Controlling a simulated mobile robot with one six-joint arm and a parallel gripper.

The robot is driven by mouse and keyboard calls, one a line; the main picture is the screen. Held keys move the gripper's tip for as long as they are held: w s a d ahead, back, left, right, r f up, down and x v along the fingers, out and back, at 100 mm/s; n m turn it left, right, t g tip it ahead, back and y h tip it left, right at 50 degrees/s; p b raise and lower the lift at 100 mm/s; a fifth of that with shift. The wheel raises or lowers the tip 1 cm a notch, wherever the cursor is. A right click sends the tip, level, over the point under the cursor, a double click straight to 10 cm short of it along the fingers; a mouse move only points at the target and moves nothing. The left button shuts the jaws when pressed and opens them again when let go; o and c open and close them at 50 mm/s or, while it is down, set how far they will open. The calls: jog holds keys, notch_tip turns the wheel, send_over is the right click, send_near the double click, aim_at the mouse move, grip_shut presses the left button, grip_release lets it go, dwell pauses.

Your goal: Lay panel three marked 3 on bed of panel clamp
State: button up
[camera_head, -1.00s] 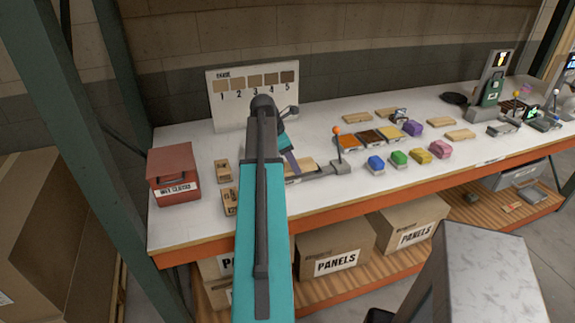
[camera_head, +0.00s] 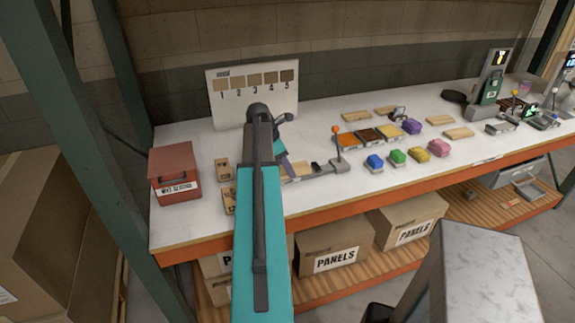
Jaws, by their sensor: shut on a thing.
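The panel clamp (camera_head: 341,165) is a grey fixture with an orange-knobbed lever (camera_head: 336,130) near the bench's front edge. Its bed runs left, partly hidden by my arm and the panel. A pale wooden panel (camera_head: 299,170) is at the bed's left part, under my gripper (camera_head: 288,170). My gripper points down and is shut on this panel. I cannot read its mark, nor tell whether it touches the bed.
A red box (camera_head: 173,168) and small wooden pieces (camera_head: 222,168) stand left. A board numbered 1 to 5 (camera_head: 252,85) stands behind. Right of the clamp are several coloured blocks (camera_head: 398,157) and loose panels (camera_head: 450,120). Bare bench (camera_head: 330,110) shows behind the clamp.

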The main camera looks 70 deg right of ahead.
jog(key=shift+f, duration=0.3)
jog(key=o, duration=1.1)
jog(key=shift+f, duration=0.1)
jog(key=shift+r, duration=0.2)
jog(key=b+v, duration=0.2)
jog(key=v, duration=0.9)
jog(key=shift+w+r+b, duration=0.2)
jog(key=shift+r+b, duration=0.1)
jog(key=shift+r, duration=0.05)
jog(key=shift+a, duration=0.15)
